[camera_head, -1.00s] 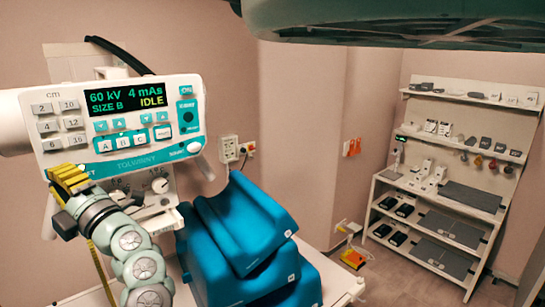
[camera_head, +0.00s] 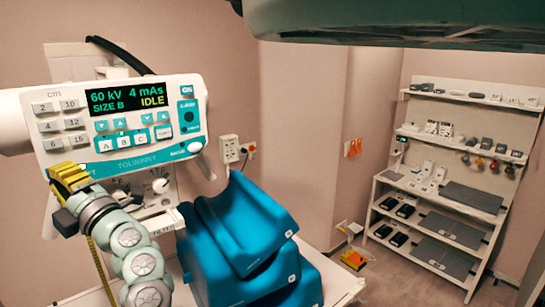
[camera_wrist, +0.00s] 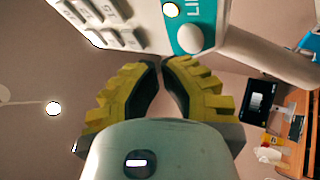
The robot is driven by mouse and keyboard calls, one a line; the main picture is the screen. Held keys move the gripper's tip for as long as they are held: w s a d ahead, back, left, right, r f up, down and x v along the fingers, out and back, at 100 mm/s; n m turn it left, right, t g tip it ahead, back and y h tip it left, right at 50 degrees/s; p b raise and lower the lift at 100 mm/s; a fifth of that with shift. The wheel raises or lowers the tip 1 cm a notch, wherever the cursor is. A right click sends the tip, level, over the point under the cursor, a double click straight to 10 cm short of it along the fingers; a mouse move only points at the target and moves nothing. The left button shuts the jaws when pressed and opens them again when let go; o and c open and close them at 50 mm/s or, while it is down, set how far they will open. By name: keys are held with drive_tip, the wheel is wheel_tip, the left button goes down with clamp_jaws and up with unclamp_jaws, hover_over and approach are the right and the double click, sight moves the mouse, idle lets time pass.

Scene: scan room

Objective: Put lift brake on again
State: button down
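The control panel (camera_head: 122,120) of the x-ray unit faces me at the left in the head view. Its display (camera_head: 127,97) reads 60 kV, 4 mAs, SIZE B, IDLE. In the wrist view a round white knob (camera_wrist: 189,38) sits on a teal strip beside partly visible lettering "LI", which looks like the lift brake. My yellow-fingered gripper (camera_head: 66,172) is at the panel's lower left corner and hides that knob in the head view. In the wrist view my gripper (camera_wrist: 161,64) has its fingertips almost together, empty, just below the panel and left of the knob. Contact cannot be told.
A second white knob (camera_head: 194,147) is at the panel's lower right. Blue padded blocks (camera_head: 245,230) stand on the table right of my arm. Shelves (camera_head: 445,205) with several devices stand at the far right. A large green housing (camera_head: 400,25) hangs overhead.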

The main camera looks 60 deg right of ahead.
drive_tip(key=shift+w, duration=0.1)
idle(0.6)
drive_tip(key=shift+w+f, duration=0.1)
drive_tip(key=shift+w, duration=0.15)
drive_tip(key=shift+w+d, duration=0.1)
drive_tip(key=shift+w+d+b, duration=0.1)
drive_tip(key=shift+w+b, duration=0.25)
drive_tip(key=shift+b, duration=0.1)
idle(0.5)
idle(0.3)
drive_tip(key=shift+s+a, duration=0.2)
drive_tip(key=shift+s, duration=0.6)
drive_tip(key=shift+s, duration=0.1)
